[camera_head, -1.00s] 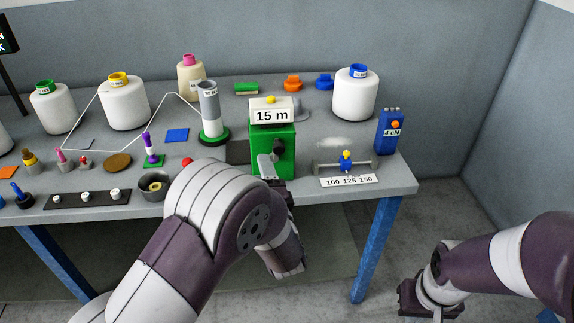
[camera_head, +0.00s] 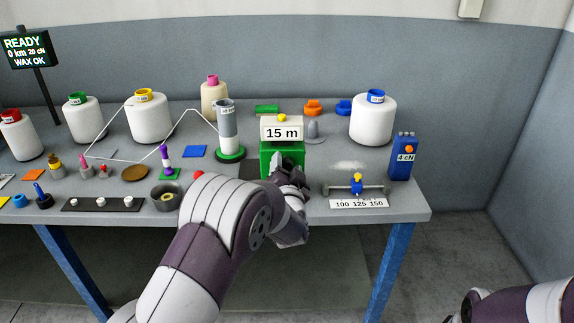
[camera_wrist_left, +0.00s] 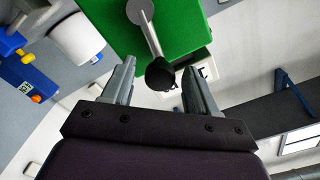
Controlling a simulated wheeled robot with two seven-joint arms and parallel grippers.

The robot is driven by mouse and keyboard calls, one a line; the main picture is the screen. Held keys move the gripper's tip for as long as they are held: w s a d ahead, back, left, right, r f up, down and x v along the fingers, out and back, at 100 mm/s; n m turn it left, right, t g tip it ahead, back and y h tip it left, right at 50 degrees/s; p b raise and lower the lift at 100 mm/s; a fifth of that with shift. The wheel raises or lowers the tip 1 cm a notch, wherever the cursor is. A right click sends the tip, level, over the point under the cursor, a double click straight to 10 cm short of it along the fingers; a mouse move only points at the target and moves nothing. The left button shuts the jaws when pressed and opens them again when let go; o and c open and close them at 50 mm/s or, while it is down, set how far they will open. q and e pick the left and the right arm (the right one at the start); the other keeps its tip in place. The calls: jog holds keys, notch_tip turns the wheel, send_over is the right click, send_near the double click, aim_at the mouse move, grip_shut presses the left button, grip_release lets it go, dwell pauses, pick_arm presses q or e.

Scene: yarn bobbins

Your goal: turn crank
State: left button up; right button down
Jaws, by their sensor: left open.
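The green box (camera_head: 270,158) with a white "15 m" sign (camera_head: 281,132) stands on the table, partly hidden behind my left gripper in the head view. In the left wrist view the green box (camera_wrist_left: 190,22) carries a grey crank arm (camera_wrist_left: 145,25) ending in a dark round knob (camera_wrist_left: 159,75). My left gripper (camera_wrist_left: 158,80) is open, and the knob shows between its two fingertips; I cannot tell whether it touches them. In the head view my left gripper (camera_head: 285,172) is in front of the box and hides the crank. My right gripper is out of view.
A slider with a blue and yellow knob (camera_head: 357,184) and a blue "4 cN" device (camera_head: 402,158) stand right of the box. A grey cup (camera_head: 166,196) and a grey-and-white bobbin (camera_head: 228,135) stand left. The display (camera_head: 28,47) reads READY.

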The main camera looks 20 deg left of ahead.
pick_arm(q)
jog(key=shift+w+a, duration=0.1)
jog(key=shift+w, duration=0.4)
grip_shut()
jog(key=shift+w+d+m+p, duration=0.1)
jog(key=shift+d+m+p, duration=0.45)
jog(key=shift+m+p, duration=0.4)
jog(key=shift+w+d+f+m+p, duration=0.2)
jog(key=shift+d+m+p, duration=0.25)
jog(key=shift+m, duration=0.4)
jog(key=m, duration=0.1)
jog(key=d+f+m+p, duration=0.1)
jog(key=m, duration=0.1)
jog(key=shift+w, duration=0.1)
jog(key=shift+w+d+f+m+p, duration=0.1)
jog(key=shift+d+f+m+p, duration=0.35)
jog(key=shift+m, duration=0.45)
jog(key=shift+a, duration=0.1)
